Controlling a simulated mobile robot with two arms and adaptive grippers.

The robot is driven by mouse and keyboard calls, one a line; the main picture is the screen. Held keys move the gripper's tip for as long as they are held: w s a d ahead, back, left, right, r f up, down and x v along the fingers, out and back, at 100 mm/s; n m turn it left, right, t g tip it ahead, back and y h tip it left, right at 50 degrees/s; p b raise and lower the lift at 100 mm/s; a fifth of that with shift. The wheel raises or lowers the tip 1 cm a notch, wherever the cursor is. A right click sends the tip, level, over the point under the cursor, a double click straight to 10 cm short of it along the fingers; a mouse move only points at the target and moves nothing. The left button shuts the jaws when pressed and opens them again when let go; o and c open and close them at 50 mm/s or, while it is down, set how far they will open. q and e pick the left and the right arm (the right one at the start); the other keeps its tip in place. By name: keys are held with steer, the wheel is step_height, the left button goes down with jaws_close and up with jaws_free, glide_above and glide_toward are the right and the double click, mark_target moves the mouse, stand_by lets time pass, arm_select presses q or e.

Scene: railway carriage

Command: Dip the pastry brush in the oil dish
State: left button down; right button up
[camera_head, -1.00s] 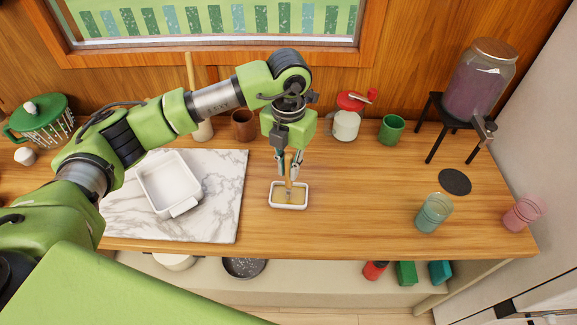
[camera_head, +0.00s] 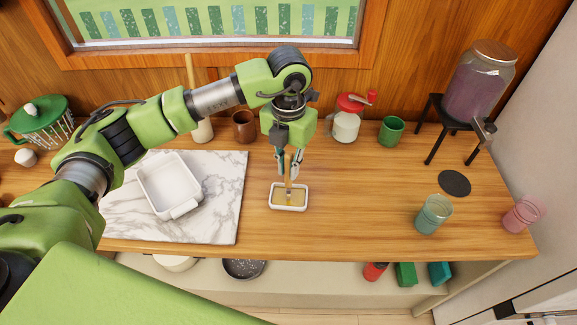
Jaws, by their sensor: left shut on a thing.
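My left gripper (camera_head: 289,168) points down and is shut on the wooden handle of the pastry brush (camera_head: 288,182). The brush is upright, and its lower end is inside the outline of the oil dish (camera_head: 275,206). The oil dish is a small white rectangular dish with yellowish oil in it, standing on the wooden counter. How deep the bristles sit in the oil is too small to tell. My right gripper is not in view.
A white baking dish (camera_head: 146,184) stands on a marble board (camera_head: 226,190) at left. Behind are a brown cup (camera_head: 245,126), a white-and-red grinder (camera_head: 346,126) and a green mug (camera_head: 391,130). A drink dispenser (camera_head: 477,85), black disc (camera_head: 454,183) and glasses (camera_head: 433,214) are at right.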

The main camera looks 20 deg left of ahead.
mark_target(288, 154)
arm_select(q)
steer(key=shift+r+p, duration=1.3)
steer(key=shift+r, duration=1.75)
